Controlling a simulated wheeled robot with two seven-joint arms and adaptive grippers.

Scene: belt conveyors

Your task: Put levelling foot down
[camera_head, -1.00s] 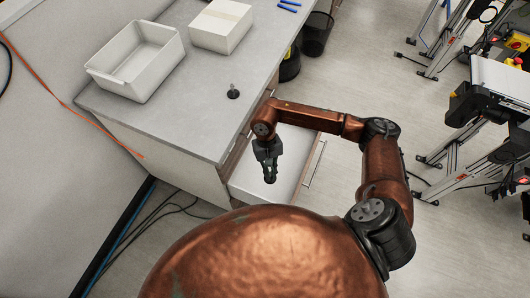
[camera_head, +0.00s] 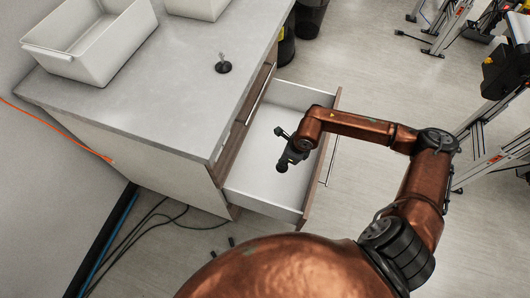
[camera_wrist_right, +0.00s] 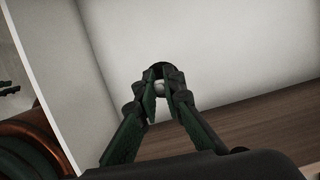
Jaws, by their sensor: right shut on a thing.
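My right gripper (camera_head: 283,163) hangs over the open drawer (camera_head: 248,185), pointing down and to the left. In the right wrist view its fingers (camera_wrist_right: 162,84) are closed in on a small part with a pale round piece and a dark rim. This looks like a levelling foot (camera_wrist_right: 159,88), mostly hidden by the fingers. Another levelling foot (camera_head: 223,67), with a black round base and a thin upright stem, stands on the grey counter near its right edge. I cannot make out my left gripper.
A white bin (camera_head: 92,44) and a pale box (camera_head: 196,7) stand at the back of the counter (camera_head: 150,100). Dark waste bins (camera_head: 310,17) stand behind the drawer. Cables lie on the floor at the left. The drawer looks empty where its inside shows.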

